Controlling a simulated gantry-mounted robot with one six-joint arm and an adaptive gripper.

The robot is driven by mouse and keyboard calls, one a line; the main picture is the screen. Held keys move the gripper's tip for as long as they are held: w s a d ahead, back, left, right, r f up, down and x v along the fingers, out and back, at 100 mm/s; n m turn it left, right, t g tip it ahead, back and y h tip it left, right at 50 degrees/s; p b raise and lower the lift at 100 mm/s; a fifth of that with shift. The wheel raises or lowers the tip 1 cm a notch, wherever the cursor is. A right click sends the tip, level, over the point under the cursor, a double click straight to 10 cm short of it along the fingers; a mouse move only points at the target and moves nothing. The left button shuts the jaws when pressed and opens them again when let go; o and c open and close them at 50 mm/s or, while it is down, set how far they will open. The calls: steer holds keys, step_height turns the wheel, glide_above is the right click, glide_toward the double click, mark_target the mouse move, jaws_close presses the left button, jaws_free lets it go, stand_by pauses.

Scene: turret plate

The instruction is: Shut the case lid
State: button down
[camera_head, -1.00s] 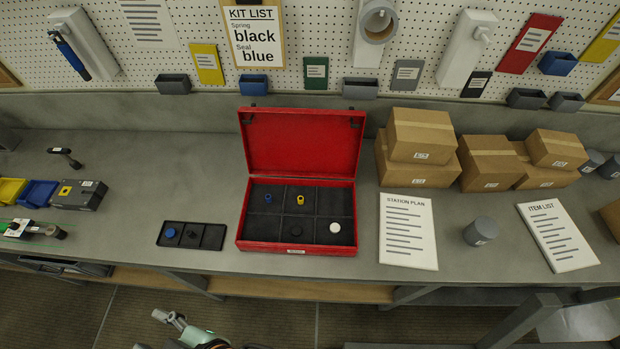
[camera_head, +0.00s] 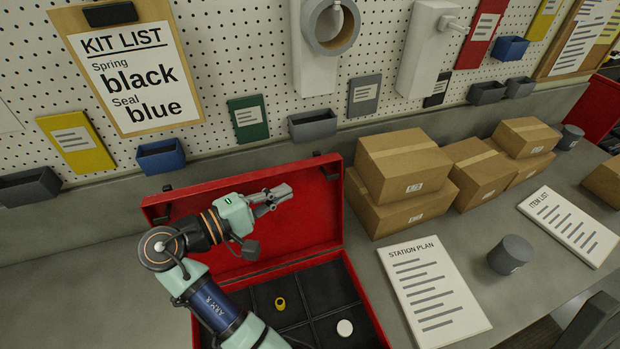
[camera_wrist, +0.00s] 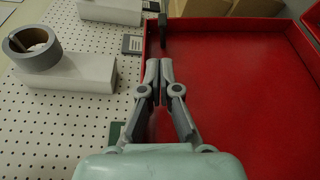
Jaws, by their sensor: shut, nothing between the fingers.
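The red case (camera_head: 292,265) stands open on the bench. Its red lid (camera_head: 318,205) is raised, leaning back toward the pegboard. My gripper (camera_head: 284,192) is over the lid's inner side in the head view, fingers closed and empty. In the wrist view the closed fingertips (camera_wrist: 160,68) overlap the lid's left rim, with the lid's red inner face (camera_wrist: 240,90) to the right. I cannot tell whether they touch it. A yellow ring (camera_head: 280,303) and a white disc (camera_head: 345,328) lie in the case's compartments. My arm hides the case's left part.
Cardboard boxes (camera_head: 400,165) stand close to the right of the case. The station plan (camera_head: 432,290) and a grey cylinder (camera_head: 510,254) lie further right. The pegboard with bins (camera_head: 312,125) and the kit list (camera_head: 130,75) is behind the lid.

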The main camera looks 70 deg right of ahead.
steer(key=x, duration=0.9)
steer(key=shift+d, duration=0.3)
steer(key=shift+s, duration=0.2)
